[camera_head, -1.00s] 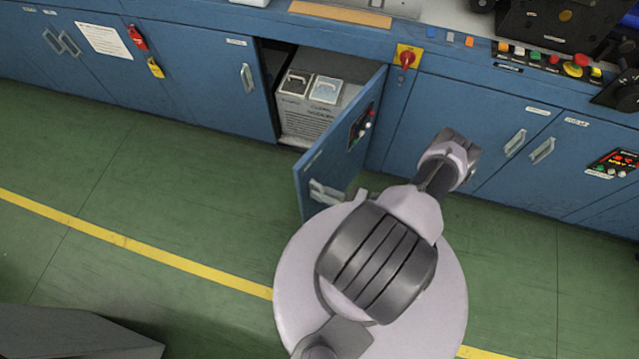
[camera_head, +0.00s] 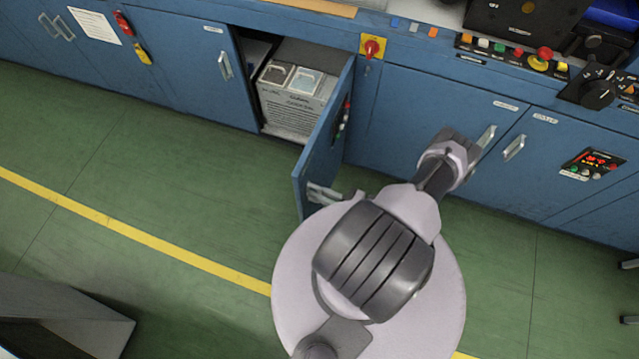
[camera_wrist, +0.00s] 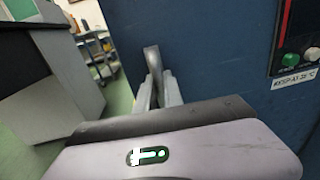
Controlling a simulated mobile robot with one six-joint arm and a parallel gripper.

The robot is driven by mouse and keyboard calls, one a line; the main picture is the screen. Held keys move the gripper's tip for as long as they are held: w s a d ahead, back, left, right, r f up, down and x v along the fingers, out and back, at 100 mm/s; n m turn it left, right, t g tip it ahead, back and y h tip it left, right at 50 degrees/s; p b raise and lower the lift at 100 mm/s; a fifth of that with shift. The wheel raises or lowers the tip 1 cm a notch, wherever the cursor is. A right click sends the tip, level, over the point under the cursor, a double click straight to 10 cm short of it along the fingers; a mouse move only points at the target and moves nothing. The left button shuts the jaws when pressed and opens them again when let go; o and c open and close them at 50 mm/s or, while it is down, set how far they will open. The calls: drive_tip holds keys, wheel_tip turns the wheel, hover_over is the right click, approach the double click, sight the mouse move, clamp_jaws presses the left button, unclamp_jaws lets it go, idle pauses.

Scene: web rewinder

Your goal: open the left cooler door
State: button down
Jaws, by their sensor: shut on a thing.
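The blue cooler door (camera_head: 322,150) stands open, swung out from the cabinet front and seen at a steep angle. Its control panel faces right and shows in the wrist view (camera_wrist: 297,45). My gripper (camera_wrist: 158,90) is shut on the door's grey metal handle (camera_wrist: 152,60), close to the free edge. In the head view the handle (camera_head: 320,193) shows low on the door, and my arm hides most of the gripper. Inside the open cabinet is a light grey cooler unit (camera_head: 290,108) with two square tops.
Closed blue doors with handles flank the opening, on the left (camera_head: 190,65) and right (camera_head: 435,105). A red rotary switch (camera_head: 372,48) sits above the hinge side. A grey box (camera_head: 60,310) stands at lower left. Green floor (camera_head: 180,190) before the cabinets is clear.

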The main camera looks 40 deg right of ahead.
drive_tip(key=c, duration=1.5)
unclamp_jaws()
drive_tip(key=shift+s+d, duration=0.15)
drive_tip(key=shift+s, duration=0.2)
drive_tip(key=p+v, duration=0.1)
drive_tip(key=v, duration=1.5)
drive_tip(key=shift+s+d+p, duration=0.1)
drive_tip(key=shift+s+p, duration=0.2)
drive_tip(key=shift+s, duration=0.05)
